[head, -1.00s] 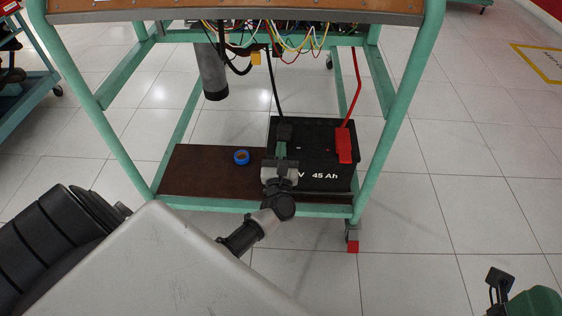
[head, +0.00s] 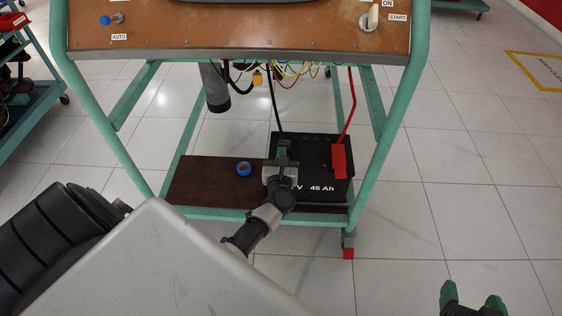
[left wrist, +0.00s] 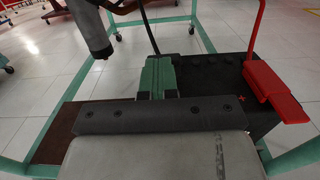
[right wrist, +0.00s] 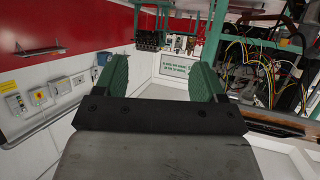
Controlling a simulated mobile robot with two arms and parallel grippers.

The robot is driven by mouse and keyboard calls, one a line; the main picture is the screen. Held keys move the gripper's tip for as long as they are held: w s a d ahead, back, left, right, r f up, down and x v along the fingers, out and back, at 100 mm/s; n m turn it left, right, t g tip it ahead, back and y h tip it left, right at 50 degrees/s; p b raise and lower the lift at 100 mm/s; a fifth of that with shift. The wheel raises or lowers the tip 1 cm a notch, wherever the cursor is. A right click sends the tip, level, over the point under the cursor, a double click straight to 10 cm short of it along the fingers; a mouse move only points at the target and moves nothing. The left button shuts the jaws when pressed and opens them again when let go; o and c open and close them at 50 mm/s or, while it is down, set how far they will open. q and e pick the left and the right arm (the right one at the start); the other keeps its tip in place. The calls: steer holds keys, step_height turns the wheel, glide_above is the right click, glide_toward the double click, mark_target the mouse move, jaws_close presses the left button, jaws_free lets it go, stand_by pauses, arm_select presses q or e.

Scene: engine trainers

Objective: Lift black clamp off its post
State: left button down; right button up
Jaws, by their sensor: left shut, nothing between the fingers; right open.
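The black battery (head: 312,145) stands on the brown lower shelf of the green trolley. A black cable (head: 273,98) runs down to the black clamp (head: 283,143) on the battery's left side. The clamp is mostly hidden behind my left gripper (head: 282,153), whose green fingers are shut with nothing between them. In the left wrist view these fingers (left wrist: 158,65) cover the cable's lower end; I cannot tell whether they touch the clamp. My right gripper (head: 472,295) is open and empty at the bottom right, well away from the battery; its spread fingers (right wrist: 207,78) show in the right wrist view.
A red clamp (head: 338,161) with a red cable sits on the battery's right side. A blue tape roll (head: 244,169) lies on the shelf (head: 205,180). A grey hose (head: 215,88) and loose wires hang under the panel (head: 240,38). Floor right of the trolley is clear.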

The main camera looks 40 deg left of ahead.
mark_target(282, 143)
steer(key=s+d+f+g+h+p, duration=0.35)
steer(key=s+g+p, duration=0.25)
steer(key=s+g, duration=0.45)
arm_select(q)
steer(key=w+r+g, duration=0.1)
steer(key=w+a+r+h+p, duration=0.1)
steer(key=r, duration=0.1)
steer(key=w+a+r+g+p, duration=0.1)
steer(key=shift+w+a+r+g, duration=0.15)
steer(key=shift+w+r+g, duration=0.05)
steer(key=shift+w+g, duration=0.15)
steer(key=shift+w+a+r+p, duration=0.45)
steer(key=shift+w+p, duration=0.05)
steer(key=shift+w, duration=0.25)
arm_select(e)
steer(key=s+x, duration=0.3)
steer(key=x, duration=1.1)
steer(key=shift+w+a+f+y, duration=0.15)
steer(key=shift+a+f+y, duration=0.1)
steer(key=shift+f+y, duration=0.2)
arm_select(q)
steer(key=shift+s+r, duration=0.1)
arm_select(e)
steer(key=shift+r, duration=0.1)
